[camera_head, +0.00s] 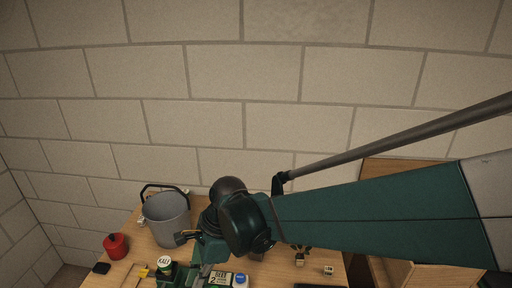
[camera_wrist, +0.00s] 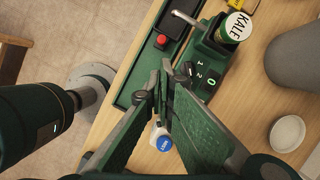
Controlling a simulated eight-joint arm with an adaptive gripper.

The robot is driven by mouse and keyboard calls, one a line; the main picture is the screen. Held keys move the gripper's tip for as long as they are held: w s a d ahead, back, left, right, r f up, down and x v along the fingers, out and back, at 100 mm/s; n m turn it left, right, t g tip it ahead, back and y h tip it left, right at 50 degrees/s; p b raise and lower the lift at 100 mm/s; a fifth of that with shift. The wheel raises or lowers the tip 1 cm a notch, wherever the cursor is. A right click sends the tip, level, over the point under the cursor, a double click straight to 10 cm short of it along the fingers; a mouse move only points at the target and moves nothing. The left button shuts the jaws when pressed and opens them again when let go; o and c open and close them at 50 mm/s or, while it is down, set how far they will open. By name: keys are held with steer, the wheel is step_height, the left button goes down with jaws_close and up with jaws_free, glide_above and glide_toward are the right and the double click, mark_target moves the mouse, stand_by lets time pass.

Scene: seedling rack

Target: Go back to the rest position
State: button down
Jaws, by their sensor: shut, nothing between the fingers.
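My gripper (camera_wrist: 164,78) shows in the wrist view with its two green fingers together at the tips, shut and empty. It is above the front part of the wooden table (camera_wrist: 250,98), near the green tray and a blue-capped item.
A grey bucket (camera_head: 168,220) and a red pot (camera_head: 116,246) stand at the left. A can labelled KALE (camera_wrist: 236,26) sits in a green numbered device (camera_wrist: 205,68). A green tray (camera_wrist: 128,88), blue cap (camera_wrist: 165,143) and white dish (camera_wrist: 287,133) are close by.

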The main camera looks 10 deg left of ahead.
steer(key=d+r+n+t+h, duration=0.1)
steer(key=d+r+n+t, duration=0.2)
steer(key=d, duration=1.1)
steer(key=d+r+n+t+h, duration=0.1)
steer(key=d+r+n+t, duration=0.2)
steer(key=d, duration=1.1)
steer(key=d+r+n+t+h, duration=0.1)
steer(key=d+r+n+t, duration=0.2)
steer(key=d, duration=1.1)
steer(key=r+n, duration=0.1)
steer(key=n, duration=0.2)
steer(key=shift+w+d+n+h, duration=0.2)
steer(key=shift+d+n+h, duration=0.1)
steer(key=shift+h, duration=0.1)
